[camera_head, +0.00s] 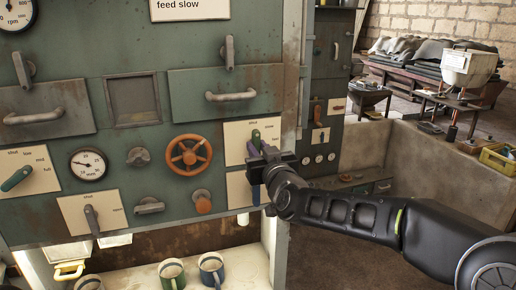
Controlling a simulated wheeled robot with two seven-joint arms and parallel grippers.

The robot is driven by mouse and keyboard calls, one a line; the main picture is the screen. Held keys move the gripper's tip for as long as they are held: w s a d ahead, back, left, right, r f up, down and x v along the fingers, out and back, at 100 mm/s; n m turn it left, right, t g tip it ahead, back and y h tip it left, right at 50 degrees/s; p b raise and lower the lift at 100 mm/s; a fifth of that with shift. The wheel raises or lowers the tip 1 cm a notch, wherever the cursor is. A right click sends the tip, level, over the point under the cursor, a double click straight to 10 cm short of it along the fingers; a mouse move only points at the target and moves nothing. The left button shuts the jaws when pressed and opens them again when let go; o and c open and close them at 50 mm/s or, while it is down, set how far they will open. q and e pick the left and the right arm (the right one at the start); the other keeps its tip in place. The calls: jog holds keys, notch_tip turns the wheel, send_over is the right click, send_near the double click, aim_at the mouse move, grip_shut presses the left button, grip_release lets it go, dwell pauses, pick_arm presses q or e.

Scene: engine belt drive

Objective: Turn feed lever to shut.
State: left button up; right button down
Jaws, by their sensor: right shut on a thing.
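A plate marked with small words, seemingly shut, slow and full (236,133), is on the right part of the green panel. A purple part shows beside the gripper. My left gripper is not in view.
Another green lever (17,179) is on a plate at the far left. An orange handwheel (188,155), an orange knob (203,202) and a gauge (88,165) are left of my gripper. Mugs (211,268) stand on the shelf below.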

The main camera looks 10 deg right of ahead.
jog(key=shift+f, duration=0.1)
jog(key=c, duration=1.3)
grip_release()
jog(key=shift+s+d+b, duration=0.15)
jog(key=shift+s+b, duration=0.2)
jog(key=shift+s, duration=1.6)
jog(key=shift+s+d+b, duration=0.1)
jog(key=shift+s+b, duration=0.2)
jog(key=shift+s, duration=1.65)
